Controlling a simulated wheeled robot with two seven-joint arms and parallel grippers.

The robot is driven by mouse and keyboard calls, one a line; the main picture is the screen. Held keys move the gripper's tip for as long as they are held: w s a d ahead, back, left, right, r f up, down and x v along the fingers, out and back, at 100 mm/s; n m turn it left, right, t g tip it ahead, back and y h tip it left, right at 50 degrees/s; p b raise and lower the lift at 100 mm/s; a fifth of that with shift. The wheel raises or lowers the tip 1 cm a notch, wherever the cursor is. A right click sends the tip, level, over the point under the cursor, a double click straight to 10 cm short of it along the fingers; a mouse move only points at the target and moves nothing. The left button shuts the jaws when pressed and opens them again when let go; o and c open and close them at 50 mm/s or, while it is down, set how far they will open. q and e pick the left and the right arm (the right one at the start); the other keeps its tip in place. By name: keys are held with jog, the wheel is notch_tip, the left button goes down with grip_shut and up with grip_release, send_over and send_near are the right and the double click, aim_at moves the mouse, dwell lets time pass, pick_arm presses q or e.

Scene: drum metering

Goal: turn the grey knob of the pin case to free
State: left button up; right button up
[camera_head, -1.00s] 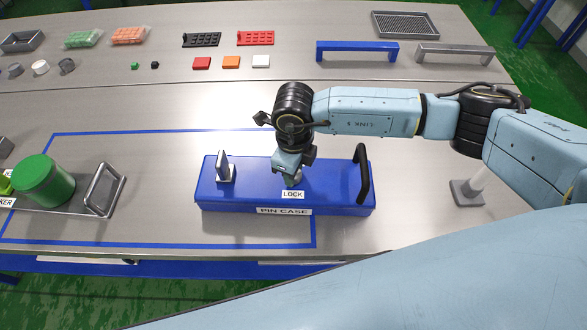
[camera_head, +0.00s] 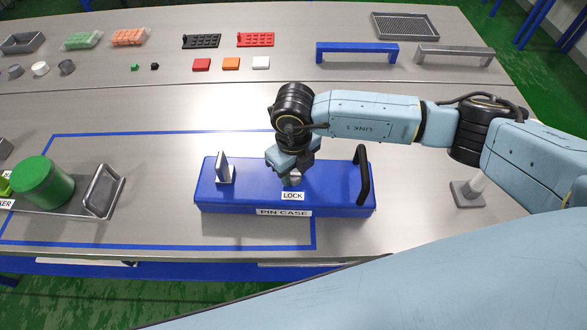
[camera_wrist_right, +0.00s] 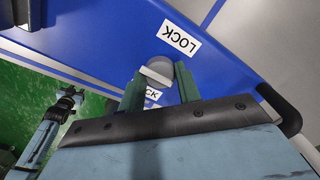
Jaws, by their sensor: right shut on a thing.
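The blue pin case (camera_head: 235,197) lies on the table with its PIN CASE label (camera_head: 284,212) on the front. My right gripper (camera_head: 291,178) is above its middle, just behind a LOCK label (camera_head: 292,196). In the right wrist view the grey round knob (camera_wrist_right: 162,66), with a pale bar across it, sits between the fingers of my right gripper (camera_wrist_right: 160,82), which is shut on it. One LOCK label (camera_wrist_right: 180,40) is clear there; another (camera_wrist_right: 152,93) is partly hidden by a finger. What seems my left gripper (camera_wrist_right: 71,97) shows small at the wrist view's left; its jaws are unclear.
A black handle (camera_head: 362,175) stands at the case's right end and a grey upright bracket (camera_head: 224,168) at its left. A green drum (camera_head: 43,181) is at the left. Bare table lies behind the case.

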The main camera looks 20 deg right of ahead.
aim_at(294, 175)
jog(key=o, duration=1)
jog(key=shift+c, duration=0.2)
notch_tip(294, 175, up, 14)
jog(key=shift+f, duration=0.25)
jog(key=shift+s+f, duration=0.1)
